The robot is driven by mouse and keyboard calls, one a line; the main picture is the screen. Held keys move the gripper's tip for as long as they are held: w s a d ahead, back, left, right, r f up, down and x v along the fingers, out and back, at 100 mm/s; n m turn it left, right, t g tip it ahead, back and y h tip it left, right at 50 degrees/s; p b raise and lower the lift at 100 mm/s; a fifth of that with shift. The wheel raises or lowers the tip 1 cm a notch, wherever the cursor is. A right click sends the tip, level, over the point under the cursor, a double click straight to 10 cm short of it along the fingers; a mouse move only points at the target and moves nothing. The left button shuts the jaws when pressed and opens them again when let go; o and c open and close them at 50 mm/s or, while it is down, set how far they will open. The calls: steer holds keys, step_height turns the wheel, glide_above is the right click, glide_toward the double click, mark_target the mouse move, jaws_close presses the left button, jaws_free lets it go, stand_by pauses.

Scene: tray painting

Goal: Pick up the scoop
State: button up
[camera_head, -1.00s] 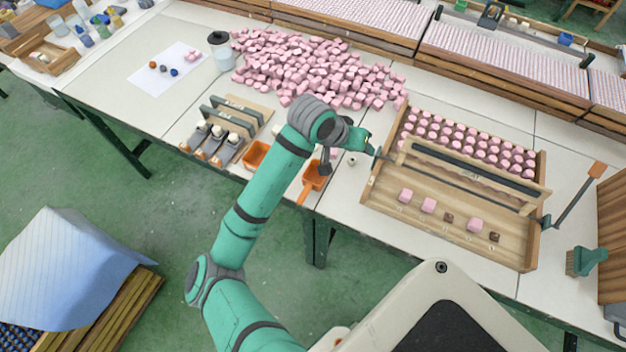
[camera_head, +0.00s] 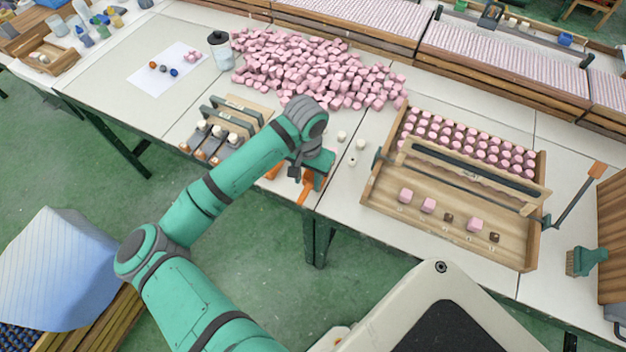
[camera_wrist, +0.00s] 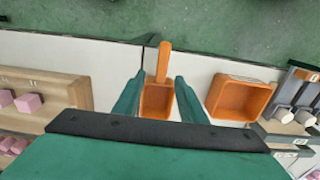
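The orange scoop lies on the white table near its front edge. In the wrist view its bowl (camera_wrist: 157,100) sits between my gripper's two green fingers, with its handle pointing away toward the table edge. In the head view only its handle (camera_head: 306,190) shows clearly; my gripper hides the bowl. My gripper (camera_wrist: 155,92) is open, with a finger on each side of the scoop and white table visible beside it. In the head view my gripper (camera_head: 306,176) is over the scoop. I cannot tell how high it is above the table.
An orange square bin (camera_wrist: 239,98) stands close beside the scoop, with a rack of rollers (camera_head: 215,142) beyond it. A wooden tray (camera_head: 450,238) of pink blocks lies to the right. A pink block pile (camera_head: 315,70) covers the back. Small white pieces (camera_head: 361,144) stand nearby.

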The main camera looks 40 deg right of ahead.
mark_target(307, 188)
steer(key=shift+a+f, duration=0.15)
steer(key=shift+f, duration=0.4)
steer(key=shift+w+f, duration=0.15)
steer(key=shift+f, duration=2.05)
jaws_close()
